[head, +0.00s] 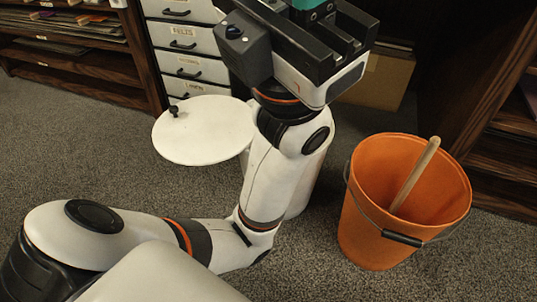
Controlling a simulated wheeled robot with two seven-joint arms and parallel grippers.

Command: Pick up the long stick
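The long stick (415,175) is a pale wooden rod. It leans inside an orange bucket (360,215), with its rounded top end just above the rim at the back right and its lower end hidden in the bucket. My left arm comes in from the lower left and bends upward. My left gripper (312,12) is at the top middle, up and to the left of the bucket and well apart from the stick. A teal part shows on it at the picture's top edge. Its fingertips are cut off or hidden. My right gripper is out of view.
A white round lid (195,140) with a black knob is left of my forearm. A white bin (305,190) stands behind it. A drawer cabinet (190,65), wooden shelves (95,66) and a cardboard box (385,80) stand behind. Carpet (85,150) is clear at left.

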